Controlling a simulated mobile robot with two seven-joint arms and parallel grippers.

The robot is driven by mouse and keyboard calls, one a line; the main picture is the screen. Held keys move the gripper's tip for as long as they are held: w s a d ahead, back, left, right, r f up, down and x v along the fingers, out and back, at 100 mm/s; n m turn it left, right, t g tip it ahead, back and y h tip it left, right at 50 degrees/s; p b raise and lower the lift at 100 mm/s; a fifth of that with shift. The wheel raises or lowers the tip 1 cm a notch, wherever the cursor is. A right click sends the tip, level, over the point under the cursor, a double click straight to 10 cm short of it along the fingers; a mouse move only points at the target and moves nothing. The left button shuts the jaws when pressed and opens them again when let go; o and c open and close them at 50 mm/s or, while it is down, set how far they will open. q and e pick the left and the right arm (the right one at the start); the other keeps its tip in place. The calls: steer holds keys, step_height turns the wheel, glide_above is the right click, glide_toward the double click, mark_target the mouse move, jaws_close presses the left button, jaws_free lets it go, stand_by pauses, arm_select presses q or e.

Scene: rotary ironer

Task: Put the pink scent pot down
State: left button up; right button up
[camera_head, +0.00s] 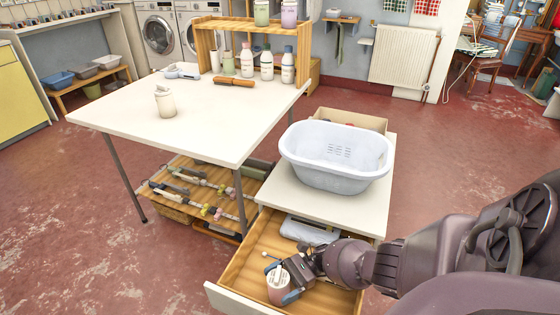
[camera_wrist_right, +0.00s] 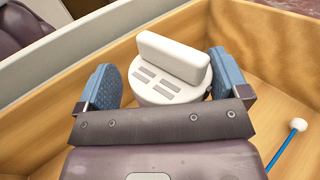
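The pink scent pot (camera_head: 279,294) is upright in the open wooden drawer (camera_head: 240,262), near its front. It has a pink body and a white slotted lid with a raised bar, which fills the middle of the right wrist view (camera_wrist_right: 172,75). My right gripper (camera_head: 281,283) reaches down into the drawer, with its blue fingers on either side of the pot. In the wrist view a gap shows between the left finger and the lid; the right finger is close to the lid. The pot's base is hidden. My left gripper is not in view.
A blue stick with a white tip (camera_wrist_right: 297,128) and a pale flat item (camera_head: 308,231) lie in the drawer. Above it, a white laundry basket (camera_head: 337,178) stands on the cabinet top. A white table (camera_head: 205,125) stands at left.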

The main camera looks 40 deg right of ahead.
steer(key=shift+s+a+f, duration=0.15)
steer(key=shift+s+f, duration=0.25)
steer(key=shift+f, duration=0.05)
steer(key=shift+w+r+p, duration=0.15)
steer(key=shift+r+p, duration=0.4)
steer(key=shift+r, duration=0.2)
steer(key=b+v, duration=0.1)
steer(key=v, duration=0.5)
steer(key=shift+d+f+b, duration=0.2)
steer(key=shift+d+b, duration=0.1)
steer(key=shift+b, duration=0.05)
steer(key=shift+d+r, duration=0.1)
steer(key=shift+d, duration=0.4)
steer(key=shift+d+r, duration=0.1)
steer(key=shift+r, duration=0.05)
